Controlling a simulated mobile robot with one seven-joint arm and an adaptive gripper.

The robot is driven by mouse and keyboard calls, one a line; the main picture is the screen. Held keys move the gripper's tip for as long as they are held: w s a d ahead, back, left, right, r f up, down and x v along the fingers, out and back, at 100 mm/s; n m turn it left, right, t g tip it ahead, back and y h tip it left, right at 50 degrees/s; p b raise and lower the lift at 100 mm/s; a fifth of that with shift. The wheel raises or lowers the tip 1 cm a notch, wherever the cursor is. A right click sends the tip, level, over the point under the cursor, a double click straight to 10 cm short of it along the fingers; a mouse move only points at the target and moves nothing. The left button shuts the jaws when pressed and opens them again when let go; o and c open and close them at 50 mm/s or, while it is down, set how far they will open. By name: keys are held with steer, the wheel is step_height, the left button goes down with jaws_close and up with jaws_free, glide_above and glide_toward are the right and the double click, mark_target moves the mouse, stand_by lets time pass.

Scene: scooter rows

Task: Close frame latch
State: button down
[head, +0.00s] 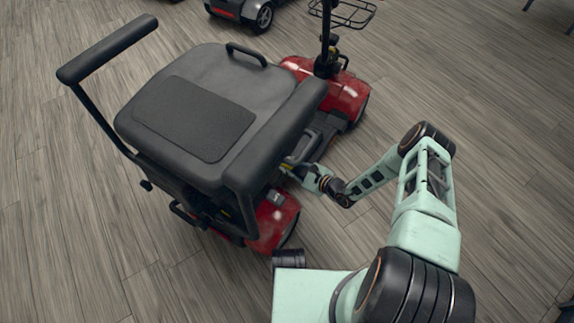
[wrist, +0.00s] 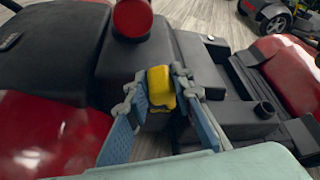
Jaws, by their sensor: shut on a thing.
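The frame latch is a small yellow lever (wrist: 160,88) on the dark middle body of the red scooter (head: 342,92). In the wrist view it sits between the two blue-grey fingers of my gripper (wrist: 161,84), which is shut on it. In the head view my gripper (head: 296,171) reaches in from the right, under the edge of the black seat (head: 205,120). The seat hides much of the latch area there. How far the latch is turned I cannot tell.
A red round post end (wrist: 132,18) stands just beyond the latch. The armrest (head: 108,48) sticks out on the scooter's far side. Another scooter (head: 242,10) stands at the back. The wooden floor to the right is mostly clear.

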steer(key=shift+s, duration=0.1)
steer(key=c, duration=1.7)
jaws_free()
steer(key=v, duration=1.2)
